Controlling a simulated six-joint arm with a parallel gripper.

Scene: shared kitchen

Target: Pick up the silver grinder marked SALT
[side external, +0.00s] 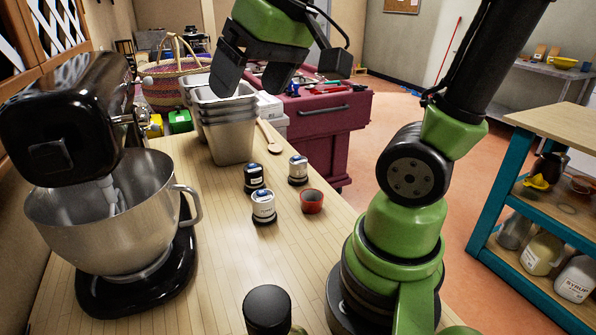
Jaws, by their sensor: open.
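Three small grinders stand upright in a cluster on the wooden counter in the side external view. One has a pale silver-white body (263,206) and stands nearest the camera. Another silver one (298,170) stands behind it to the right. A dark one (254,178) stands behind it to the left. Their labels are too small to read, so I cannot tell which is marked SALT. My gripper (249,92) is open and empty, with its two dark fingers apart. It is high above the counter, in the picture above the grinders and in front of the grey containers.
A small red cup (312,201) stands close to the right of the grinders. Stacked grey containers (231,140) and a wooden spoon (270,138) lie behind. A stand mixer (110,215) fills the left. A black-topped object (267,308) stands in front. Bare counter lies between.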

